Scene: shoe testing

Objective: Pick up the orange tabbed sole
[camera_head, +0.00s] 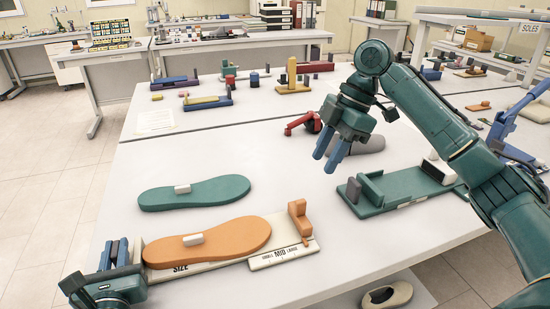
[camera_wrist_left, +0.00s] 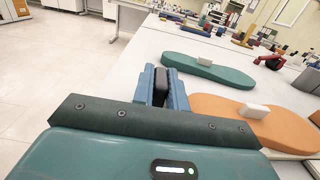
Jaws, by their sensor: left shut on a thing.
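The orange sole (camera_head: 225,243) lies flat on the measuring board (camera_head: 285,256) at the front of the table, with a white tab (camera_head: 193,240) on top. It also shows at the right of the left wrist view (camera_wrist_left: 255,120), with its tab (camera_wrist_left: 254,111). My left gripper (camera_head: 114,254) is beside the board's left end, left of the orange sole and apart from its tab. In the left wrist view its blue fingers (camera_wrist_left: 162,88) are shut on a small dark block (camera_wrist_left: 160,85). My right gripper (camera_head: 333,149) hangs above the table, empty, its fingers slightly apart.
A teal sole (camera_head: 225,190) with a white tab lies just behind the orange one. An orange-brown block (camera_head: 299,218) stands at the board's right end. A green fixture (camera_head: 405,188) is to the right. Blocks and a red clamp (camera_head: 303,123) stand farther back. Table between is clear.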

